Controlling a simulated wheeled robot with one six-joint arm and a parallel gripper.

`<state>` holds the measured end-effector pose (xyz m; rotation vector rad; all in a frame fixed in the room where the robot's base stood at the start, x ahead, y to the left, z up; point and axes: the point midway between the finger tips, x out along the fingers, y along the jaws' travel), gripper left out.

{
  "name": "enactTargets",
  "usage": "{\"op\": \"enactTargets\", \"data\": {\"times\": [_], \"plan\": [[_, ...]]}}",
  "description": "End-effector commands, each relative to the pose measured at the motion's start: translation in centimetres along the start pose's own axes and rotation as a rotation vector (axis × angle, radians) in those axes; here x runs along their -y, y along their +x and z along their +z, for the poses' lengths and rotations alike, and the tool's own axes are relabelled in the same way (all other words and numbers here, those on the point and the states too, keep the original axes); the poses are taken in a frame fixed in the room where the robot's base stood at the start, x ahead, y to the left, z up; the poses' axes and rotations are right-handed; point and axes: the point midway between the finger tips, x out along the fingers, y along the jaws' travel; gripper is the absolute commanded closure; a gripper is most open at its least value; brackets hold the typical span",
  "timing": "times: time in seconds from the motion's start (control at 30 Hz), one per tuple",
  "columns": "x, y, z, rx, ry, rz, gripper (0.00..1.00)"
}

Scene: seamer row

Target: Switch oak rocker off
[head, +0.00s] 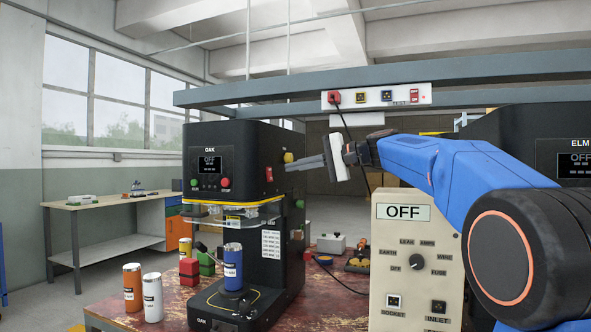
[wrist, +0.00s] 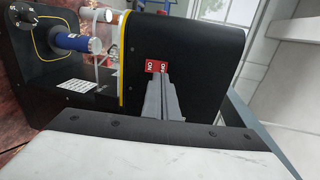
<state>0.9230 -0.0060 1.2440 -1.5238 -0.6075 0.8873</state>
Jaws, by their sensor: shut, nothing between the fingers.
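The black OAK machine (head: 232,150) stands on the table at centre left, and its display (head: 209,163) reads OFF. Its red rocker (head: 269,174) is on the machine's right side wall. The rocker also shows in the wrist view (wrist: 156,66), with white lettering on its face. My gripper (head: 288,167) is shut and empty, its fingers pointing left at that wall. In the wrist view the fingertips (wrist: 159,77) are at the rocker's lower edge in the picture. I cannot tell whether they touch it.
A blue can (head: 233,268) stands on the OAK machine's base. An orange can (head: 132,288) and a white can (head: 153,297) stand left of it. A cream tester (head: 415,260) reading OFF stands below my arm. The ELM machine (head: 573,160) is at right. A rail with a socket strip (head: 376,96) runs overhead.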

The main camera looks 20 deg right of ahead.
Motion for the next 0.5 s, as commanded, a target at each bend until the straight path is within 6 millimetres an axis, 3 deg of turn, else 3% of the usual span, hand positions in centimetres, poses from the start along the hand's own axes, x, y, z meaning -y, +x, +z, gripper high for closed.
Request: {"op": "enactTargets", "data": {"times": [0.5], "plan": [[1.9,-7.5,-0.1,-0.004,-0.001,-0.001,1.0]]}}
